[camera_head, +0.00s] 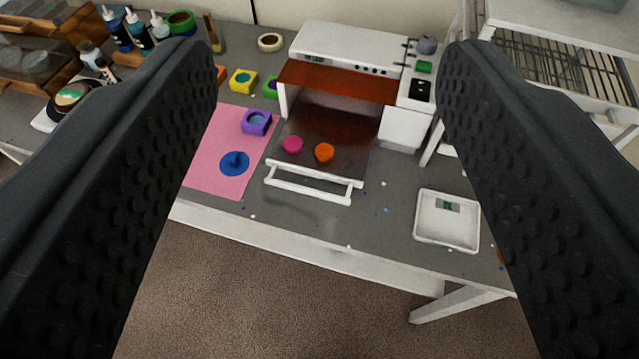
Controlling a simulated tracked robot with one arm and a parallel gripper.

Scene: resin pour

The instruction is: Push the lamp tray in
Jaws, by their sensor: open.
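The lamp tray (340,128) is a dark flat drawer pulled out of the white curing lamp (350,45) on the grey bench. A white bar handle (308,190) runs across its front edge. A pink round piece (292,144) and an orange round piece (324,152) lie on the tray. An orange-brown translucent panel (340,82) shows on the lamp's front above the tray. My gripper (335,60) is open and empty. Its two black ridged fingers frame the view, apart from the tray and its handle.
A pink mat (215,180) left of the tray holds a purple mould (256,122) and a blue disc (234,162). Bottles (138,30) stand at the back left, a wire rack (560,65) at the right. Floor shows before the bench edge.

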